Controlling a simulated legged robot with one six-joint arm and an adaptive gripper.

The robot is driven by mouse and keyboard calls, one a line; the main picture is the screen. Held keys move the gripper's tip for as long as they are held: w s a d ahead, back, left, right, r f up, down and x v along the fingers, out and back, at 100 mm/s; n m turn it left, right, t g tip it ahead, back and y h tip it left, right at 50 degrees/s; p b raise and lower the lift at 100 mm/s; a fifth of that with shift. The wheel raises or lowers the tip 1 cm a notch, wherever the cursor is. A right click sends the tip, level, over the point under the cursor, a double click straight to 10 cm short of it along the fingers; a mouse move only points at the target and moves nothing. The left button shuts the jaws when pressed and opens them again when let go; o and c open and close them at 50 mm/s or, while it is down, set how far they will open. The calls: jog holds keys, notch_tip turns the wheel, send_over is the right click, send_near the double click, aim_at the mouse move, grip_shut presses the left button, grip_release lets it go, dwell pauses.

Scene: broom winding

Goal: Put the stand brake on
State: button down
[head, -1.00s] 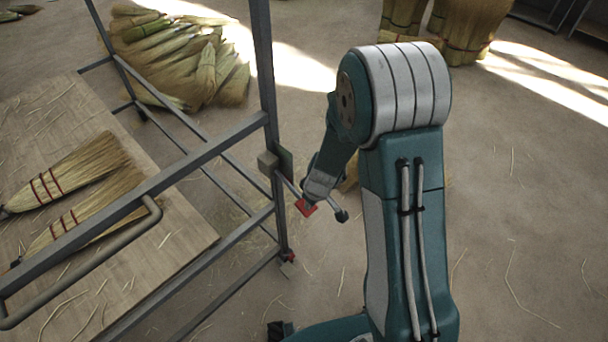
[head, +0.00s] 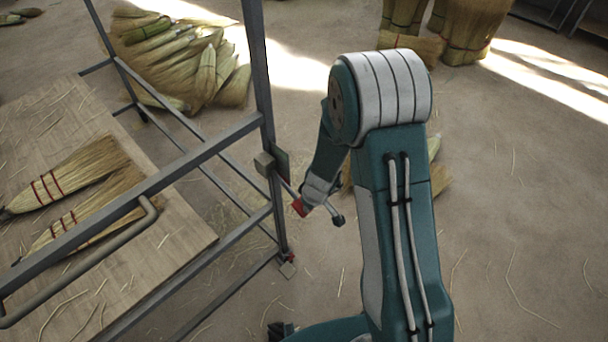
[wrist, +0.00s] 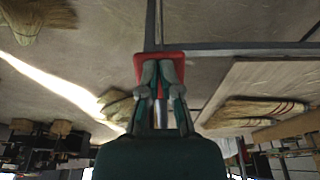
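The stand is a grey metal frame (head: 100,222) at the left of the head view. A box-like block (head: 264,163) is fixed to its upright post. A thin bar runs out from the block, past my gripper (head: 306,200), to a dark end (head: 338,220). A red piece (head: 297,207) lies at my fingertips. The wrist view shows my gripper (wrist: 160,75) with its fingertips close together in front of the red piece (wrist: 160,56), which is wider than both. A grey rod shows between the fingers. I cannot tell whether they press on anything.
A small red part (head: 288,257) sits at the foot of the post. A wooden board (head: 185,235) in the frame carries two brooms (head: 85,180). A bent handle rail (head: 90,275) faces me. Brush bundles (head: 185,60) lie behind.

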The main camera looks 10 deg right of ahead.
jog(key=shift+s+a, duration=0.15)
jog(key=shift+s, duration=0.05)
jog(key=shift+r, duration=0.2)
jog(key=s+d+r, duration=0.6)
jog(key=s+r, duration=0.1)
jog(key=r, duration=0.1)
jog(key=shift+s+r, duration=0.3)
jog(key=shift+s, duration=0.05)
jog(key=shift+d, duration=0.15)
